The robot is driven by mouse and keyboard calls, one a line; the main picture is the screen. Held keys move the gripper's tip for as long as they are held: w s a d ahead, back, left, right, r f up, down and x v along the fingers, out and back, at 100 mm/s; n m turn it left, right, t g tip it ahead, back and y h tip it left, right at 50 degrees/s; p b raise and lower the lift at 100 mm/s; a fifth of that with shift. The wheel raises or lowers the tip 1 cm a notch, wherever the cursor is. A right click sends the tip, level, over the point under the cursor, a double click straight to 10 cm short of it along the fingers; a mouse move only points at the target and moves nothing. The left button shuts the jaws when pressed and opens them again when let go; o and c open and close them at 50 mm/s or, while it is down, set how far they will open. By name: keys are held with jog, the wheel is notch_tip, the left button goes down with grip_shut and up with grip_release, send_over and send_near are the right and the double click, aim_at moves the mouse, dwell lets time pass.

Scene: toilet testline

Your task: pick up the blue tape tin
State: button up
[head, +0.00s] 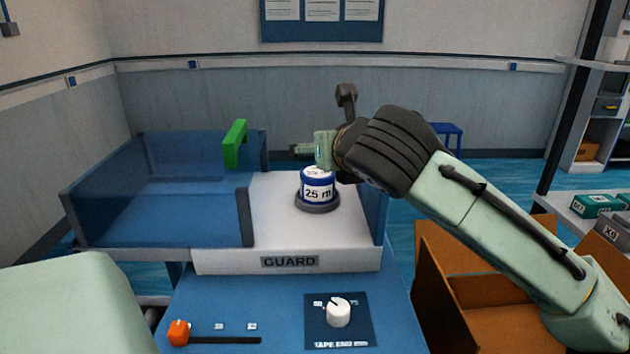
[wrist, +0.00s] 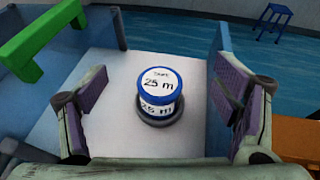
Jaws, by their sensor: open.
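The blue tape tin (head: 317,187), with a white label reading "25 m", stands upright on a dark round base (head: 317,207) on the white platform behind the GUARD label. In the wrist view the tin (wrist: 157,86) sits between my two open fingers, with white platform showing on both sides of it. My gripper (wrist: 158,110) is open and empty, the finger pads apart from the tin. In the head view my wrist (head: 345,150) is above and just behind the tin, and the fingers are mostly hidden there.
A blue clear guard (head: 150,205) with a green handle (head: 235,143) stands left of the platform. A blue panel rises close on the platform's right. A white knob (head: 338,312) and an orange slider knob (head: 179,332) are in front. An open cardboard box (head: 480,310) stands right.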

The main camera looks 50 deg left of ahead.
aim_at(322, 182)
notch_tip(322, 182, down, 8)
jog(key=b, duration=0.3)
jog(key=shift+d+b, duration=0.1)
jog(key=shift+b, duration=0.3)
jog(key=shift+w+a+r, duration=0.15)
jog(key=shift+w+a, duration=0.1)
jog(key=shift+a, duration=0.35)
jog(key=b+x, duration=0.1)
jog(key=x, duration=0.5)
jog(key=shift+c, duration=0.2)
jog(key=c, duration=1.4)
jog(key=shift+r, duration=0.1)
jog(key=shift+c, duration=0.2)
